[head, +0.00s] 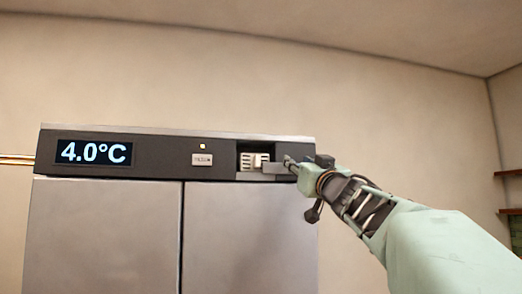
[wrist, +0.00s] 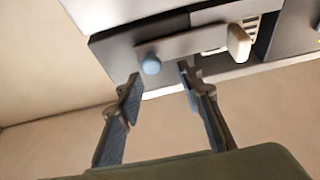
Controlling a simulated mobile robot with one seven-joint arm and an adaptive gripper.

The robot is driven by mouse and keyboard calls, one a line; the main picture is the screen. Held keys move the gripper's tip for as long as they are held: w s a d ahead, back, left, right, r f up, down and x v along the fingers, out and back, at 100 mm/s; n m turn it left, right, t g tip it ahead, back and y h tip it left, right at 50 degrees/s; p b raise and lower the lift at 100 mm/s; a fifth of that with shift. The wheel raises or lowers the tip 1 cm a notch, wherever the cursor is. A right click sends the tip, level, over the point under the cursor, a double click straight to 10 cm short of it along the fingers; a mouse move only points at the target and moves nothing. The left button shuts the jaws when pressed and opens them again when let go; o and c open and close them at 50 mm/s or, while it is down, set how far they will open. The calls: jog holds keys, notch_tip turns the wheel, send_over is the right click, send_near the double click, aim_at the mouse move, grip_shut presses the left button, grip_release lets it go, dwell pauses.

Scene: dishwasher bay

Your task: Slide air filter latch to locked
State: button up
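The air filter latch looks like a grey bar (wrist: 190,43) across a slatted vent recess. A rounded blue knob (wrist: 151,64) sits near its left end in the wrist view and a cream tab (wrist: 239,42) near its right end. In the head view the bar (head: 273,168) is partly hidden by my gripper (head: 288,163), which is at the panel's right end. In the wrist view my gripper (wrist: 161,74) is open, its fingers spread with the blue knob just beyond and between the tips. I cannot tell whether a finger touches it.
The dark control panel (head: 165,160) tops a steel two-door cabinet (head: 110,235). Free space lies right of the cabinet, with shelves (head: 510,173) at the far right.

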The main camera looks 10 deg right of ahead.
notch_tip(320, 180, up, 8)
dwell(0.5)
dwell(0.4)
